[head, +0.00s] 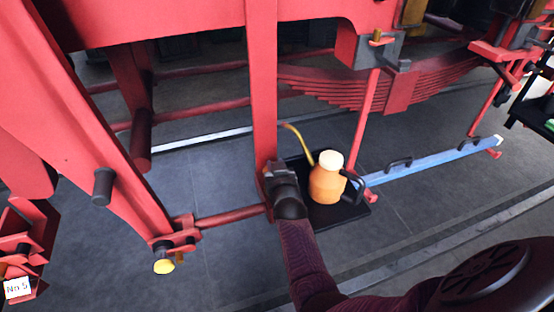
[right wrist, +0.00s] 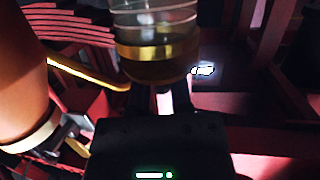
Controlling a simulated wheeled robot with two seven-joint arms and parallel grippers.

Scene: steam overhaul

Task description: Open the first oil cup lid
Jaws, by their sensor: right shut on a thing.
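My right gripper (head: 275,175) is low beside the red upright post, just left of an orange oil can. In the right wrist view, its fingers (right wrist: 173,98) reach to a clear glass oil cup (right wrist: 155,14) with a brass-coloured band (right wrist: 158,62), which looks like its lid. The jaws are shut at this band; the exact contact is hidden behind the gripper body. In the head view the gripper and post hide this cup. My left gripper is not in view.
The orange oil can (head: 325,186) with a cream cap and thin spout stands on a black tray (head: 340,211), close to my right gripper. Red frame beams and a leaf spring (head: 400,90) surround the area. A blue bar (head: 430,163) lies right.

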